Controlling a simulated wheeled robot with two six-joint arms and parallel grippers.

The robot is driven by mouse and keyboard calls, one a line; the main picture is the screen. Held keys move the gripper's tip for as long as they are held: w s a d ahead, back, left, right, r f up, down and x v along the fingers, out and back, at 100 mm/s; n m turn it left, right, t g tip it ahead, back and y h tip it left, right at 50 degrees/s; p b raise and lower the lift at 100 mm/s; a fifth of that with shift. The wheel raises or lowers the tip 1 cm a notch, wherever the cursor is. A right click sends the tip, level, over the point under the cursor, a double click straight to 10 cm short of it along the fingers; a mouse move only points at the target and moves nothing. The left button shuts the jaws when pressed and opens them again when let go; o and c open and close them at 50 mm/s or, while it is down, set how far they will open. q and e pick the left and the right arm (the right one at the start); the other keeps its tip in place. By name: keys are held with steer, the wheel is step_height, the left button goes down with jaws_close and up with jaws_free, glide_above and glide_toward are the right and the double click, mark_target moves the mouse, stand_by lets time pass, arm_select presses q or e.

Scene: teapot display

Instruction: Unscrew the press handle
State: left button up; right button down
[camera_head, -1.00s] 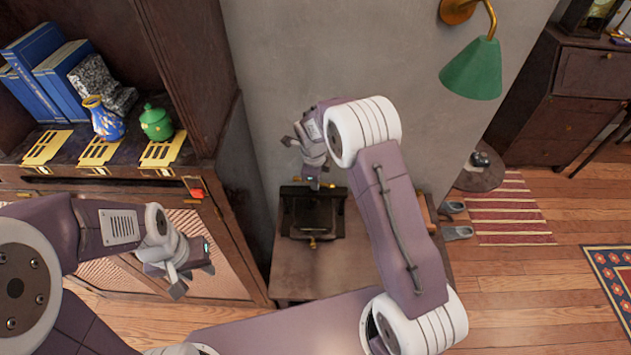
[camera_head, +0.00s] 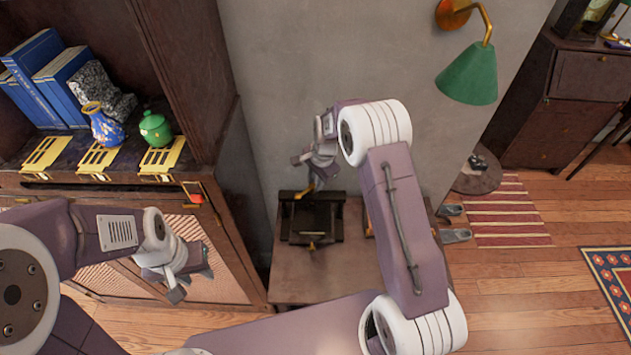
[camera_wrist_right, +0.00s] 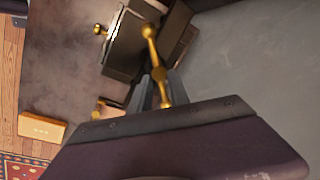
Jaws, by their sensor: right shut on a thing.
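The dark press (camera_head: 325,212) stands on a small brown table against the grey wall; it also shows in the right wrist view (camera_wrist_right: 124,48). Its brass press handle (camera_head: 304,188) is a thin bar above the press, partly hidden by my right gripper. In the right wrist view the handle (camera_wrist_right: 151,47) has a ball end and runs slantwise between the fingers. My right gripper (camera_head: 310,180) is shut on the handle, and its fingers (camera_wrist_right: 161,88) show at the handle's near part. My left gripper (camera_head: 180,280) hangs away from the press, before the cabinet; its jaw opening is unclear.
The table (camera_head: 300,268) has bare room in front of the press. The cabinet (camera_head: 235,190) stands close on the left, with a blue vase (camera_head: 102,126) and green pot (camera_head: 155,130) on its shelf. A green lamp (camera_head: 468,73) hangs from the wall at right.

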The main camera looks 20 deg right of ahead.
steer(key=n, duration=0.3)
steer(key=shift+w+r+n+y, duration=0.15)
steer(key=shift+w+n+y, duration=0.15)
steer(key=shift+w+n, duration=0.1)
steer(key=n, duration=0.3)
steer(key=shift+w+n+g, duration=0.15)
steer(key=shift+n+g, duration=0.15)
steer(key=shift+g, duration=0.1)
steer(key=n, duration=0.3)
steer(key=shift+w+a+n+g+y, duration=0.1)
steer(key=shift+a+n+g+y, duration=0.1)
steer(key=shift+n+g+y, duration=0.15)
steer(key=n, duration=0.3)
steer(key=shift+a+n+g, duration=0.2)
steer(key=shift+n+g, duration=0.05)
steer(key=shift+g, duration=0.1)
steer(key=n, duration=0.4)
steer(key=n+g+p, duration=0.1)
steer(key=n, duration=0.1)
steer(key=shift+a, duration=0.35)
steer(key=n, duration=0.2)
steer(key=n+h, duration=0.1)
steer(key=n, duration=0.1)
steer(key=shift+a+n+g, duration=0.2)
steer(key=shift+n+g, duration=0.1)
steer(key=shift+g, duration=0.1)
steer(key=shift+n+h, duration=0.35)
steer(key=shift+n, duration=0.75)
steer(key=shift+s, duration=0.2)
